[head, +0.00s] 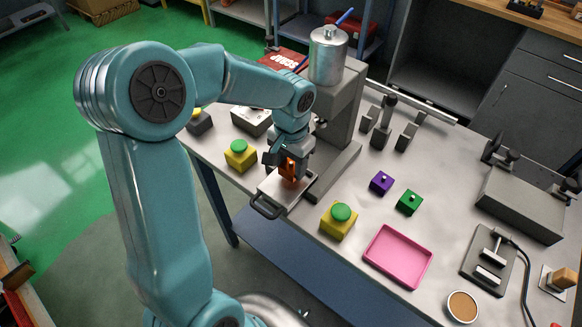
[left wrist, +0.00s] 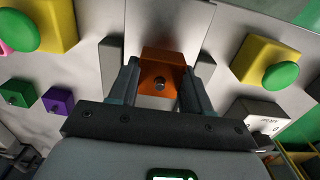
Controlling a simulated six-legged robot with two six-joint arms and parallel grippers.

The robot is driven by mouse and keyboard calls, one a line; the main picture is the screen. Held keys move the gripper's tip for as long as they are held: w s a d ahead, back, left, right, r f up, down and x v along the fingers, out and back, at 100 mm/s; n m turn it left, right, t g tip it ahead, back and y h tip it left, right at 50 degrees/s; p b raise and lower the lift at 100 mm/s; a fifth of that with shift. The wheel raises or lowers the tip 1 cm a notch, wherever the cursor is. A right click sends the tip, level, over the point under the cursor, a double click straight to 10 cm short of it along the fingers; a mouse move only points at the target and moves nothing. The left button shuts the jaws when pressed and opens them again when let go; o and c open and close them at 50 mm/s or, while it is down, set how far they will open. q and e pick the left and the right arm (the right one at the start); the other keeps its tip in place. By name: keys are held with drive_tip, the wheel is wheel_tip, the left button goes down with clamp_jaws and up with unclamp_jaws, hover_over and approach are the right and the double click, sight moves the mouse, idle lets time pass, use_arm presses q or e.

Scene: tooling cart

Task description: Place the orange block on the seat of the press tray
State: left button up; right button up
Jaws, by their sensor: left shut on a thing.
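The orange block (head: 288,172) is between the fingers of my left gripper (head: 284,163), over the press tray (head: 274,193). The tray is a light metal plate with a dark loop handle, pulled out at the front of the grey press. In the left wrist view the orange block (left wrist: 161,63) sits between both fingertips of my left gripper (left wrist: 162,88), with a dark round knob on its near face. The gripper is shut on it. The seat is hidden under the block and gripper; I cannot tell whether the block touches the tray. My right gripper is not in view.
Yellow boxes with green buttons stand left (head: 240,155) and right (head: 339,219) of the tray. A purple block (head: 381,183), a green block (head: 409,202) and a pink tray (head: 397,257) lie to the right. The press column (head: 345,105) rises close behind the gripper.

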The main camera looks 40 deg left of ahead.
sight(291, 163)
use_arm(q)
drive_tip(key=shift+f, duration=0.85)
drive_tip(key=shift+f, duration=0.2)
drive_tip(key=o, duration=1.2)
drive_tip(key=shift+r, duration=0.15)
wheel_tip(291, 163, up, 12)
drive_tip(key=shift+r, duration=0.1)
